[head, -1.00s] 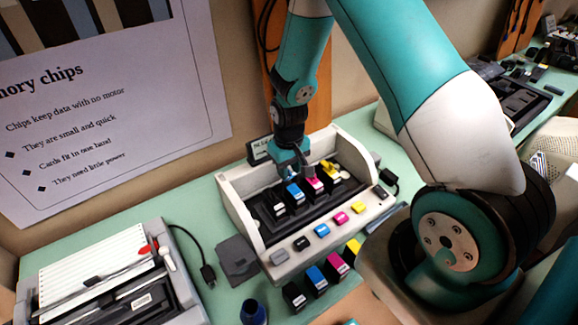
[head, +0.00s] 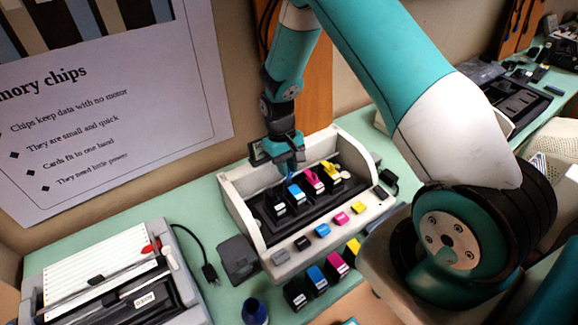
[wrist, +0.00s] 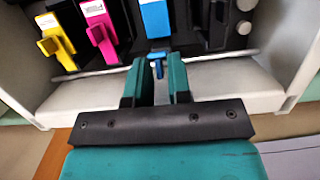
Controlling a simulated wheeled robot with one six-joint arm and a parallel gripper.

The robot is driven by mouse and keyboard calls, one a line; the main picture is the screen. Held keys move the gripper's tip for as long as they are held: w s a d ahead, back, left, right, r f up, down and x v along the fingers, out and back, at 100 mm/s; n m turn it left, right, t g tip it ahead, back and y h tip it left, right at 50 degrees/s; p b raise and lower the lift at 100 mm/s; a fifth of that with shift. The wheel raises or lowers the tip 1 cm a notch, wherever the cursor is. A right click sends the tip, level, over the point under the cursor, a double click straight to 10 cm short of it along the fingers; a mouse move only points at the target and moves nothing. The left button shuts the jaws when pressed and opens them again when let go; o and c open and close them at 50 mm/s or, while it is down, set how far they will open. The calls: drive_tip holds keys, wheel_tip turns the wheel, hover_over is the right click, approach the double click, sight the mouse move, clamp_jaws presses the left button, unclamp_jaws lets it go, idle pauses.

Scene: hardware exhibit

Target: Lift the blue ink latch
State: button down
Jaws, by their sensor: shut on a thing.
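The blue ink cartridge (head: 294,191) sits in the printer carriage (head: 262,222), between the black one (head: 276,207) and the magenta one (head: 314,183). It also shows at the top of the wrist view (wrist: 155,18). My gripper (head: 289,166) is over the back of the carriage, above the blue cartridge. In the wrist view, the two teal fingers (wrist: 159,78) are shut on the small blue latch (wrist: 157,67) at their tips. Where the latch joins the cartridge is partly hidden.
A yellow cartridge (head: 331,172) stands right of the magenta one. Coloured buttons (head: 322,230) line the carriage's front, with several loose cartridges (head: 316,281) before it. The wall is close behind.

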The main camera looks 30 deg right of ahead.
drive_tip(key=shift+w+g, duration=0.15)
drive_tip(key=shift+g, duration=0.15)
drive_tip(key=c, duration=1.3)
unclamp_jaws()
drive_tip(key=b+v, duration=0.4)
drive_tip(key=v, duration=1.3)
drive_tip(key=shift+d+r, duration=0.1)
drive_tip(key=shift+r, duration=0.15)
